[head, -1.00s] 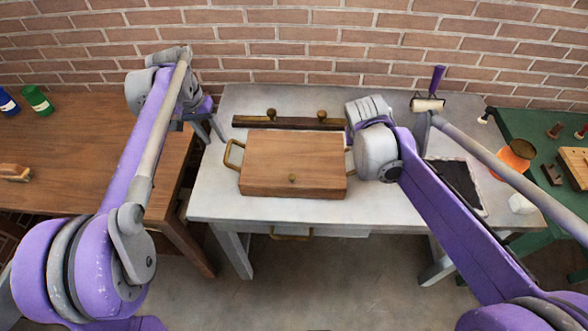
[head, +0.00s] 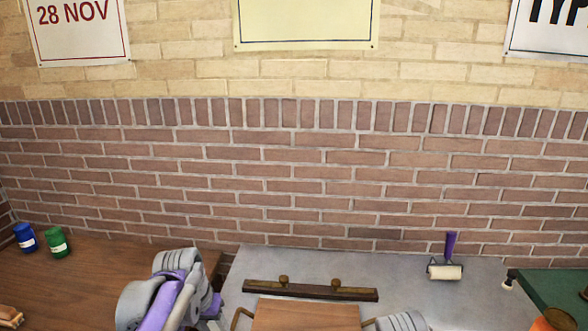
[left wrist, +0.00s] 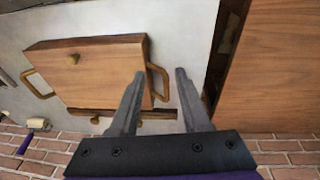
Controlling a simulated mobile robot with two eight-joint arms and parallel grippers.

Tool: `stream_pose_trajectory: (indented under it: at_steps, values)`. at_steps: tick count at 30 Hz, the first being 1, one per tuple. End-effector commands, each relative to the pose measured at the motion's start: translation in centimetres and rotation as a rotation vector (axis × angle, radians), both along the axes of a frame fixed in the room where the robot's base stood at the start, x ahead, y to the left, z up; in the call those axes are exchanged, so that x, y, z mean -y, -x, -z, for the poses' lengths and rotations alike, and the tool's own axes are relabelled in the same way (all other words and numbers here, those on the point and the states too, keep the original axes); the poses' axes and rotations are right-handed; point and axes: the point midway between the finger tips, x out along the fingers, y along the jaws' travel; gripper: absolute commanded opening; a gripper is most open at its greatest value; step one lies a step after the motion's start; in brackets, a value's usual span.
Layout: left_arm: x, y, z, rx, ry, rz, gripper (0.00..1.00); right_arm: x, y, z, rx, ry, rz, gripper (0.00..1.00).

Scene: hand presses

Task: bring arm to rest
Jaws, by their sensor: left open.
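In the head view my left arm (head: 165,295) shows at the bottom left, beside the grey table. Only a grey part of my right arm (head: 402,322) shows at the bottom edge; the right gripper is out of sight. The case's top (head: 305,316) is cut off by the lower edge.
A grey table (head: 400,270) bears a dark wooden bar with brass knobs (head: 310,290) and a purple-handled roller (head: 446,268). A brown table (head: 110,270) with blue (head: 26,237) and green jars (head: 57,242) stands left. A green table (head: 550,285) stands right. A brick wall (head: 300,180) closes the back.

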Motion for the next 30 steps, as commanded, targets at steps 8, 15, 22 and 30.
stream_pose_trajectory:
  at_steps: [8, 15, 22, 30]
  values:
    - [0.1, 11.0, 2.6, 0.145, -0.055, -0.055, 0.47, -1.0, 8.9, 2.3, 0.009, -0.072, -0.035, 0.47]
    - [-0.2, 18.2, 6.8, 0.257, -0.082, -0.089, 0.47, -1.9, 14.6, 5.1, 0.019, -0.121, -0.062, 0.47]
    - [-0.3, 20.6, 8.8, 0.300, -0.091, -0.100, 0.47, -2.3, 16.6, 6.3, 0.025, -0.140, -0.071, 0.47]
    - [-0.3, 20.6, 8.9, 0.301, -0.091, -0.100, 0.47, -2.3, 16.6, 6.4, 0.025, -0.141, -0.071, 0.47]
